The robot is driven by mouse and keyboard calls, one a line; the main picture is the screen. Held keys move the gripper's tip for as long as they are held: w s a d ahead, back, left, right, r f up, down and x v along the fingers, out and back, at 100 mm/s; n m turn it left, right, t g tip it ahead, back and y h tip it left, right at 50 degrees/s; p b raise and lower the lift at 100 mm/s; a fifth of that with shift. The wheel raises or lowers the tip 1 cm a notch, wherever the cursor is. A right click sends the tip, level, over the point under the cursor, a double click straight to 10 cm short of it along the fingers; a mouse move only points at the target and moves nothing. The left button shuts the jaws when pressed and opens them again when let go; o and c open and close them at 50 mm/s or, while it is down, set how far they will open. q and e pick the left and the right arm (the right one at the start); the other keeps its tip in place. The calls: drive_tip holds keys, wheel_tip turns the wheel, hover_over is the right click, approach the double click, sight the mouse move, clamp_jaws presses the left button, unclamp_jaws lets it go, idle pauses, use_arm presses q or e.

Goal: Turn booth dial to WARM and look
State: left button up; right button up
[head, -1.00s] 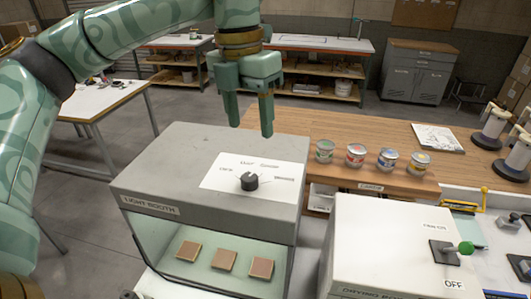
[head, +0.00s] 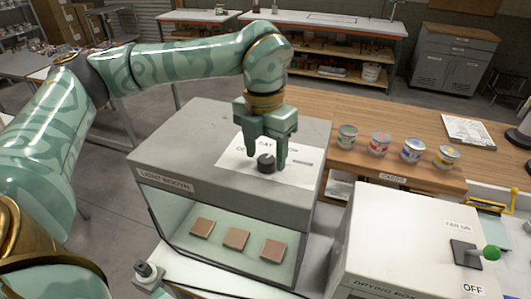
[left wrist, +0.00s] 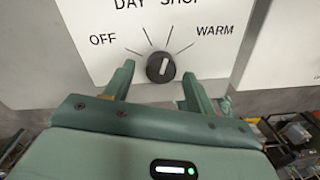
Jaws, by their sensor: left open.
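The light booth (head: 160,135) is a grey box with a glass front and a white label plate on top. Its black dial (head: 266,164) sits on that plate. In the left wrist view the dial (left wrist: 160,67) shows a white pointer mark tilted slightly right of straight up, roughly toward the SHOP line. OFF is at its left and WARM (left wrist: 215,30) at its right. My left gripper (head: 265,158) points down over the plate, jaws open. Its fingers stand on either side of the dial, with visible gaps in the left wrist view. My right gripper is not in view.
Several paint cans (head: 380,144) stand on the wooden bench to the right. A white drying box (head: 400,240) with a green-knobbed lever (head: 490,253) stands at front right. Three brown tiles (head: 236,239) lie inside the booth.

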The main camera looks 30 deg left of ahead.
use_arm(q)
drive_tip(key=shift+f, duration=0.35)
drive_tip(key=shift+w+f, duration=0.2)
drive_tip(key=shift+s, duration=0.15)
drive_tip(key=c, duration=1)
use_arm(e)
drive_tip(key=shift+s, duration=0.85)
use_arm(q)
drive_tip(key=shift+r+m, duration=0.1)
drive_tip(key=shift+m, duration=0.2)
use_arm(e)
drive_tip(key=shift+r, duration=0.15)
use_arm(q)
drive_tip(key=shift+r+m+p, duration=0.1)
drive_tip(key=shift+m+p, duration=0.95)
drive_tip(key=shift+m, duration=0.15)
drive_tip(key=m+p, duration=0.2)
drive_tip(key=m, duration=0.2)
drive_tip(key=shift+m, duration=0.4)
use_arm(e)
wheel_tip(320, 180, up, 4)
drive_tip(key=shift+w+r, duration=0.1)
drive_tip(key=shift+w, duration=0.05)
